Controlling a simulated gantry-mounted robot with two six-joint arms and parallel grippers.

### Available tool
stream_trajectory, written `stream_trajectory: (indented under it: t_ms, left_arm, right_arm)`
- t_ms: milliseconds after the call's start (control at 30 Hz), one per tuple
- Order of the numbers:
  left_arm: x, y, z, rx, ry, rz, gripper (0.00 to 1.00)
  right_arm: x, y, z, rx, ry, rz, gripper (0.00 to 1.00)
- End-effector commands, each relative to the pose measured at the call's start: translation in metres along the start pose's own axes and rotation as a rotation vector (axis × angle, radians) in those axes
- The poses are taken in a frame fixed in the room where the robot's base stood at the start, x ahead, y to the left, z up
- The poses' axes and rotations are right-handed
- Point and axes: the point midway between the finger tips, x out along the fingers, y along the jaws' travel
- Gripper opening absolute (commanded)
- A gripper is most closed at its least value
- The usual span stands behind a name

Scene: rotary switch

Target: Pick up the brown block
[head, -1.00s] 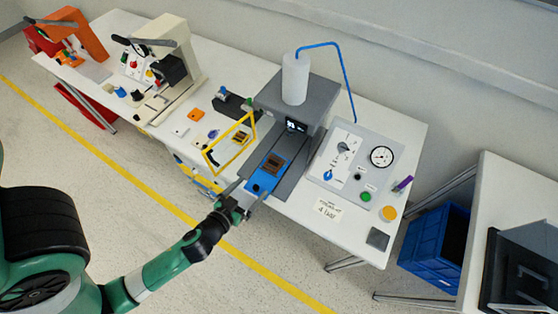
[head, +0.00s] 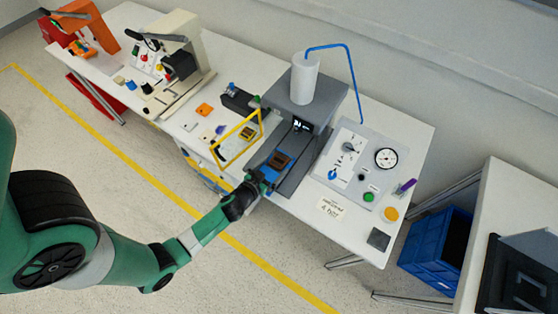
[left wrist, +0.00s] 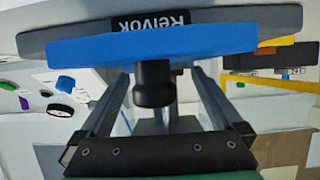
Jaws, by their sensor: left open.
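A brown block (head: 281,160) sits on the blue slide plate (head: 271,168) of the grey press, in the head view. My left gripper (head: 266,182) is at the front end of that plate, short of the block. In the left wrist view its two open fingers (left wrist: 160,76) stand on either side of a black knob (left wrist: 153,84) on the front of the blue plate (left wrist: 110,50). I cannot tell whether they touch the knob. I cannot make out the block in the left wrist view. My right gripper is not in view.
The press (head: 300,95), with a white cylinder and blue hose, stands behind the plate. A yellow frame (head: 236,136) is at its left. A control panel (head: 345,160) with a dial and gauge is at its right. A blue crate (head: 437,240) is on the floor.

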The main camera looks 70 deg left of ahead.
Motion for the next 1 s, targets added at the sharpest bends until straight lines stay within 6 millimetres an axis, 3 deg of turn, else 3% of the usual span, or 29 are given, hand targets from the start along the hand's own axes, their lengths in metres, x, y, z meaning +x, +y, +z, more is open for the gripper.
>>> stream_trajectory:
  t_ms: [200,667,1000]
  left_arm:
    - [0.0010,0.0000,0.0002,0.000,0.000,0.000,0.98]
    - [0.0008,0.0001,0.0001,0.000,0.000,0.000,0.15]
    - [-0.0014,0.0001,-0.0055,0.000,0.001,0.000,0.15]
  right_arm:
    - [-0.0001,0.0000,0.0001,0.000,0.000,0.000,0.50]
    - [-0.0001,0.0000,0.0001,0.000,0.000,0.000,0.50]
    - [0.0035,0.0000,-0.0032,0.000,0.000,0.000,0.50]
